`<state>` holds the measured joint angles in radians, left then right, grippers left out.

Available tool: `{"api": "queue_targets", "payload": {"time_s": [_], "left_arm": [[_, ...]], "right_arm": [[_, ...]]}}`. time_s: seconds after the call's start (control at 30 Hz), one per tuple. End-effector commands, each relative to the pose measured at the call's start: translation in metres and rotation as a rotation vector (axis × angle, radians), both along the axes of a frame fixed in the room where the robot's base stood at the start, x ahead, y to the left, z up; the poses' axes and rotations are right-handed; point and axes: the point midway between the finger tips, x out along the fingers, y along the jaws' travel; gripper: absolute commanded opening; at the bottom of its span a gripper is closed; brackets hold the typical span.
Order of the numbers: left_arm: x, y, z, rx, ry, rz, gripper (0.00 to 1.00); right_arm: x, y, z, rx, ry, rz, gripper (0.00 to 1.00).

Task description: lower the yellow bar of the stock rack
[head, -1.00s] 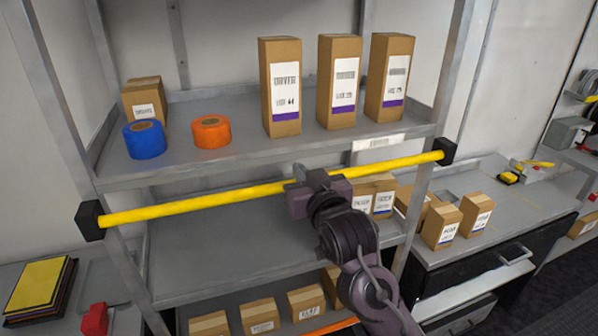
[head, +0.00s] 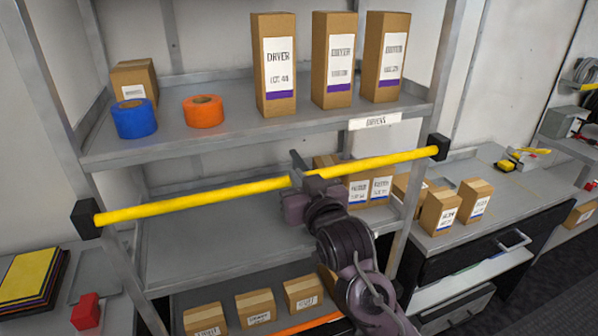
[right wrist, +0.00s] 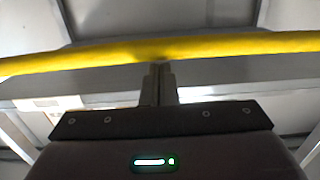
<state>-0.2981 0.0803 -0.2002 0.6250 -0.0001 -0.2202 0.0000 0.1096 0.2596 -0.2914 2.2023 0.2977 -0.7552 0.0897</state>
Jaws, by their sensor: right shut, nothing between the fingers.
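The yellow bar (head: 200,201) spans the front of the metal stock rack (head: 250,130), below its upper shelf. It ends in a black block on the left (head: 86,219) and another on the right (head: 438,147). My right gripper (head: 299,168) is shut and empty at the middle of the bar, its fingers crossing the bar's line from below. In the right wrist view the closed fingers (right wrist: 158,84) reach up to the bar (right wrist: 230,46). I cannot tell whether they touch it. My left gripper is not in view.
The upper shelf holds tall boxes (head: 332,60), a blue roll (head: 134,118) and an orange roll (head: 203,111). Small boxes (head: 370,188) stand behind the bar's right half. More boxes (head: 255,307) sit below. A counter (head: 475,245) adjoins the right side.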

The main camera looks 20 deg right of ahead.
Motion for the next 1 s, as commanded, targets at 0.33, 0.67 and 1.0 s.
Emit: {"api": "queue_targets", "payload": {"time_s": [0.33,0.67,1.0], "left_arm": [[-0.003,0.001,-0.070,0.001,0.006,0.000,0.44],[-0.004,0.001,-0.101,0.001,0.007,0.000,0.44],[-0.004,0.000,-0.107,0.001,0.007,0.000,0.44]], "right_arm": [[0.000,0.000,-0.121,0.000,0.008,-0.001,0.00],[0.000,0.000,-0.187,0.000,0.005,0.000,0.00],[0.000,0.000,-0.204,0.000,0.005,0.000,0.00]]}}
